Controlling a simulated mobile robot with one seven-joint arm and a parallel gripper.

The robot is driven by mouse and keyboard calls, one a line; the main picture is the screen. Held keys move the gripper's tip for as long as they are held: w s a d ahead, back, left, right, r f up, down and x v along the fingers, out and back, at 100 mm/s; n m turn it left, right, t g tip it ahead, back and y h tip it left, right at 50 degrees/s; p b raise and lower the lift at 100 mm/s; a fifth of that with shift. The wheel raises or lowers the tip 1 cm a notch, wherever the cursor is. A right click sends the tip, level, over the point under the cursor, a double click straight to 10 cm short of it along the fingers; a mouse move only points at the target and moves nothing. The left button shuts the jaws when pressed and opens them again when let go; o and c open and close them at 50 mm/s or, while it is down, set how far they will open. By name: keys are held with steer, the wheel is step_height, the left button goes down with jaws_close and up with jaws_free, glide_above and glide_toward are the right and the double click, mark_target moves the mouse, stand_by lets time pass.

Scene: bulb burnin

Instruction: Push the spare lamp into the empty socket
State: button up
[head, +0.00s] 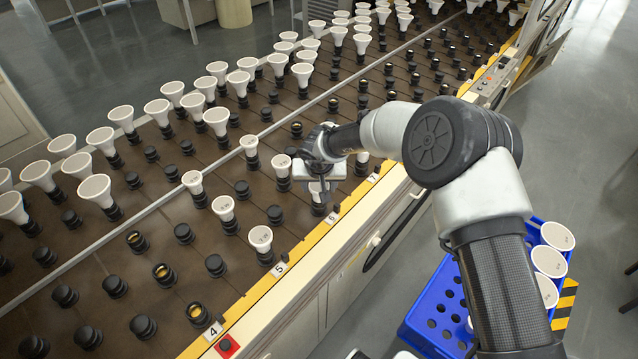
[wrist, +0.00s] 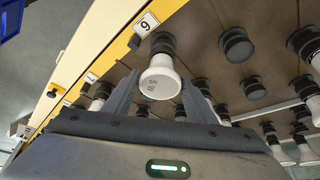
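A white lamp (wrist: 160,82), its round face marked "M 5", is between the two fingers of my gripper (wrist: 160,84) in the wrist view. Both fingertips lie close against its sides, and the gripper looks shut on it. The lamp's neck meets a black socket (wrist: 162,43) by the number 6 label; I cannot tell how deep it sits. In the head view my gripper (head: 319,182) is over the front row, with the lamp (head: 317,187) partly hidden between the fingers and the black socket (head: 319,208) under it.
Neighbouring lamps (head: 261,239) and (head: 281,165) stand close by. Several black sockets fill the brown board, some showing yellow inside, such as one socket (head: 165,273). A blue crate (head: 432,312) with white lamps stands at right.

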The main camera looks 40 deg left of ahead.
steer(key=shift+o, duration=1.4)
steer(key=shift+r, duration=0.1)
steer(key=p+v, duration=0.3)
steer(key=v, duration=1.4)
steer(key=shift+s+r, duration=0.1)
steer(key=shift+r, duration=0.05)
